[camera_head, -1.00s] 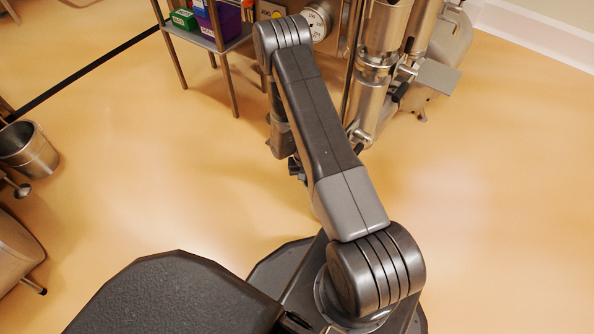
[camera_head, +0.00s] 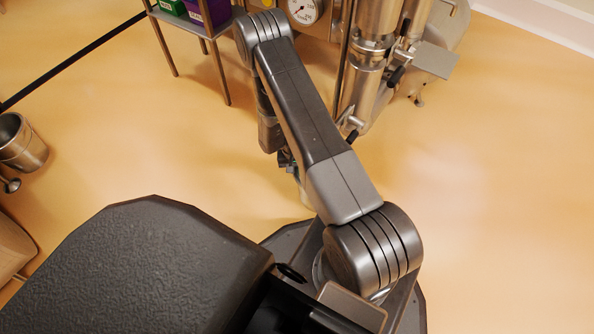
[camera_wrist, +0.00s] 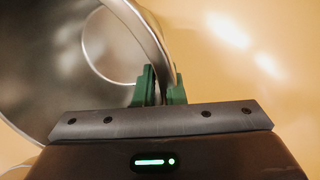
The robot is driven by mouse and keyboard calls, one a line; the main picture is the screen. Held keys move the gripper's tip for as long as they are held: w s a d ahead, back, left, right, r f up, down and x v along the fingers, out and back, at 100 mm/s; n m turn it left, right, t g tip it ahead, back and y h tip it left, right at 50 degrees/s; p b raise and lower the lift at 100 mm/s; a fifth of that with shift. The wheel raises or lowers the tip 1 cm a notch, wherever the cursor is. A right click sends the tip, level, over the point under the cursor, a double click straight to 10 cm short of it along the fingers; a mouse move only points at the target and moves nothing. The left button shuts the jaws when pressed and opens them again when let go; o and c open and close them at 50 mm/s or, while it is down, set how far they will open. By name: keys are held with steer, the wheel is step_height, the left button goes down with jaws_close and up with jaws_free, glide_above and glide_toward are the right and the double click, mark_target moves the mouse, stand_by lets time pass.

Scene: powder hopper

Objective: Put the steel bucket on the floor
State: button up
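A steel bucket (camera_wrist: 95,50) fills the left of the wrist view, its open mouth and shiny inside facing the camera. The green fingers of my gripper (camera_wrist: 162,88) sit on either side of its rim and are shut on it. In the head view my gripper (camera_head: 287,160) hangs below my forearm and is mostly hidden by it. The held bucket is mostly hidden there too. The tan floor (camera_head: 480,180) shows behind the bucket in the wrist view. I cannot tell whether the bucket touches it.
Another steel container (camera_head: 22,145) stands at the far left. A small shelf (camera_head: 190,25) with green and purple boxes is at the back. Steel machinery with a dial gauge (camera_head: 303,10) stands behind my arm. Floor is clear at the right and left of centre.

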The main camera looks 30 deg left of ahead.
steer(key=o, duration=0.3)
steer(key=shift+r, duration=0.15)
steer(key=shift+w+a+r+p, duration=0.1)
steer(key=shift+a+r+p, duration=0.4)
steer(key=shift+r, duration=1.5)
steer(key=shift+w+a+r+p, duration=0.1)
steer(key=shift+r+p, duration=0.8)
steer(key=shift+r, duration=1.05)
steer(key=shift+a+r+p, duration=0.25)
steer(key=shift+r+p, duration=0.45)
steer(key=shift+r, duration=1.3)
